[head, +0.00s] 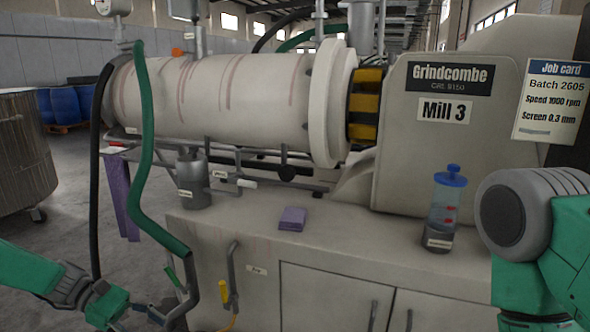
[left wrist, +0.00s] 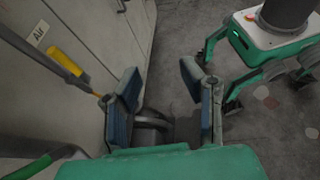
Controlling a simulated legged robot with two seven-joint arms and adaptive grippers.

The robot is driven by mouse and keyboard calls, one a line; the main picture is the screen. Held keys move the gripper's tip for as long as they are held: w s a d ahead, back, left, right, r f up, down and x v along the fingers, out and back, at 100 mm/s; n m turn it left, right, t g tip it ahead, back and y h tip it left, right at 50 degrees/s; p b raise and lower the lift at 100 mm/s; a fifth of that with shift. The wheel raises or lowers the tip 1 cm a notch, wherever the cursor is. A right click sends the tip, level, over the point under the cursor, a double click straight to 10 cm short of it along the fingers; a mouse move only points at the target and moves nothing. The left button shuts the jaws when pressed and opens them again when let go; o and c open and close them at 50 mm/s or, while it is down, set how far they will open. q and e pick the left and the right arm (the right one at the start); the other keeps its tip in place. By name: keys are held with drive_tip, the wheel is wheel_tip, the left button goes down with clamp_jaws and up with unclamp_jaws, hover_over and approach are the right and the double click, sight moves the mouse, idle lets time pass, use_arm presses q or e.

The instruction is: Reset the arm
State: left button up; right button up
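My left arm (head: 40,270) comes in low at the left of the head view, in front of the mill's base cabinet. In the left wrist view, my left gripper (left wrist: 161,84) is open, with two blue-grey finger pads apart and nothing between them but floor and a dark shape. The gripper's tips are hard to make out at the bottom edge of the head view. My right arm (head: 545,235) is folded large at the right edge of the head view; its gripper is out of the picture.
The mill's cabinet (head: 330,297) is close by. A yellow-handled air valve (head: 223,291) also shows in the left wrist view (left wrist: 64,61). A green hose (head: 146,130) hangs near my left arm.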

use_arm(q)
drive_tip(key=s+d+f+m+g+y+p, duration=0.1)
drive_tip(key=s+d+f+m+y, duration=0.3)
drive_tip(key=s+f, duration=0.45)
drive_tip(key=s+d+f+m+y+p, duration=0.1)
drive_tip(key=s+f+m+y, duration=0.2)
drive_tip(key=s+f+y, duration=0.5)
drive_tip(key=s+a+r+m+t, duration=0.1)
drive_tip(key=s+r+m, duration=0.1)
drive_tip(key=s+m, duration=0.2)
drive_tip(key=s+a+r+m+t+y, duration=0.1)
drive_tip(key=s+m, duration=0.4)
drive_tip(key=s, duration=0.5)
wheel_tip(320, 180, up, 2)
drive_tip(key=shift+a+m+t+p, duration=0.35)
drive_tip(key=shift+a+t, duration=0.15)
drive_tip(key=shift+t, duration=0.3)
use_arm(e)
drive_tip(key=shift+w+d+r, duration=0.1)
drive_tip(key=shift+w+r, duration=0.05)
drive_tip(key=shift+r, duration=0.5)
drive_tip(key=shift+w+d+r, duration=0.1)
drive_tip(key=shift+w+r, duration=0.05)
drive_tip(key=shift+r, duration=0.45)
use_arm(q)
drive_tip(key=shift+w, duration=0.2)
